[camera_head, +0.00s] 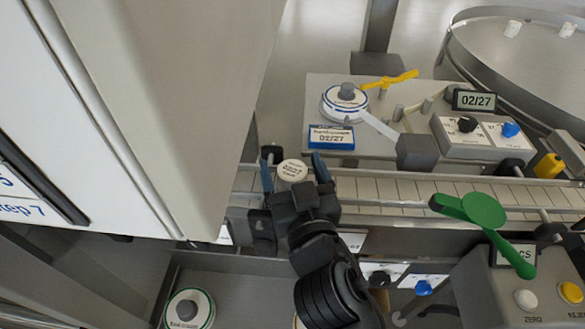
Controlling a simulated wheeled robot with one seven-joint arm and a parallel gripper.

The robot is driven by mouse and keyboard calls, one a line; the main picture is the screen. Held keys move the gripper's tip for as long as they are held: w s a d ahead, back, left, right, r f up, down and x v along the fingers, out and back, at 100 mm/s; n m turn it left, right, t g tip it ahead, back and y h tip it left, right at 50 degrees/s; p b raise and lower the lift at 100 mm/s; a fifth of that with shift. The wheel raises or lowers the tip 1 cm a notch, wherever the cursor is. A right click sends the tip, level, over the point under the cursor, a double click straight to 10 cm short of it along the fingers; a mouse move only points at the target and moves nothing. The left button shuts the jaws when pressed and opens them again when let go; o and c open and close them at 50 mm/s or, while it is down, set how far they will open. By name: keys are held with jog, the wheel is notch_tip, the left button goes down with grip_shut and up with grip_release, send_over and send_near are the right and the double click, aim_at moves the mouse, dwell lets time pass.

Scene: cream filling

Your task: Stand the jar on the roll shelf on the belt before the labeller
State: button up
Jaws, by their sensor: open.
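A jar with a white printed lid (291,170) is at the left part of the slatted belt (400,190). My gripper (293,172) is open, with one blue-tipped finger on each side of the jar. Whether either finger touches it, I cannot tell. The jar's body is mostly hidden by my gripper, so its base is not clear to see. The labeller (375,125) stands behind the belt, with a blue-ringed label roll (340,112) and a display reading 02/27. Below, a green-ringed roll (188,308) lies on a grey shelf (240,285).
A large pale cabinet (150,90) blocks the left. A green paddle-shaped lever (485,210) hangs over the belt at right. A control box (530,290) with white and yellow buttons is at lower right. A round steel table (530,60) is at the back right.

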jog(key=shift+r, duration=0.1)
jog(key=shift+r+p, duration=0.25)
jog(key=shift+p, duration=0.2)
jog(key=b+v, duration=0.3)
jog(key=v, duration=0.9)
jog(key=shift+b, duration=0.35)
jog(key=s+d+f+g+h, duration=0.1)
jog(key=s+d+f, duration=0.3)
jog(key=s+d, duration=0.2)
jog(key=s+d+f+g, duration=0.1)
jog(key=s+d+f, duration=0.2)
jog(key=s+d, duration=0.3)
jog(key=s+d+r+m+h, duration=0.1)
jog(key=s+d, duration=0.3)
jog(key=s, duration=0.2)
jog(key=s+d+r+m+h, duration=0.1)
jog(key=s+d+m+h, duration=0.1)
jog(key=s, duration=0.5)
jog(key=shift+s+d+r+g+h, duration=0.3)
jog(key=shift+s+d+r, duration=0.05)
jog(key=shift+d, duration=0.55)
